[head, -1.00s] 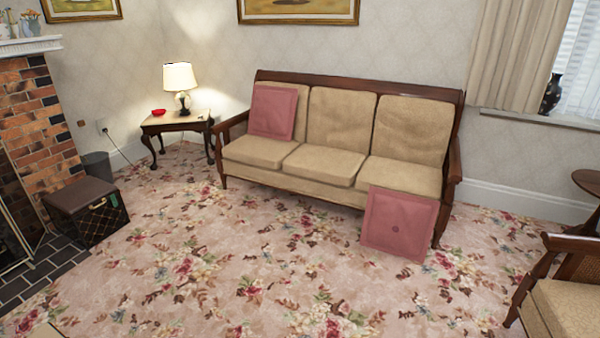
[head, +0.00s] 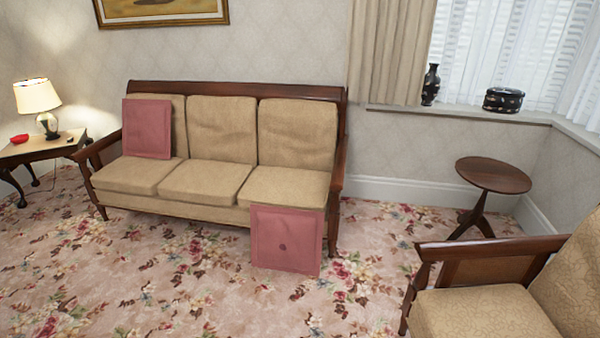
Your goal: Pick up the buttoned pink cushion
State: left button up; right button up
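The buttoned pink cushion (head: 286,239) is square with a dark button at its middle. It stands on the floor, leaning against the front of the sofa (head: 205,197) at its right end. A second pink cushion (head: 147,128), with no button showing, rests upright on the sofa's left seat against the backrest. Neither of my grippers is in view.
An armchair (head: 487,311) stands at the lower right, with a small round side table (head: 493,175) behind it. A lamp table (head: 40,148) stands left of the sofa. The floral carpet (head: 150,290) in front of the sofa is clear.

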aim_at(282, 239)
jog(key=i+l+u, duration=0.1)
jog(key=i, duration=0.45)
jog(key=i+l+u, duration=0.1)
jog(key=i, duration=0.45)
jog(key=i+l+u, duration=0.1)
jog(key=i, duration=0.4)
jog(key=i+l+u, duration=0.1)
jog(key=i+l, duration=0.25)
jog(key=i, duration=0.2)
jog(key=i+z, duration=0.1)
jog(key=i, duration=0.4)
jog(key=i+j+z, duration=0.15)
jog(key=i, duration=0.4)
jog(key=i+j+z, duration=0.1)
jog(key=i, duration=0.4)
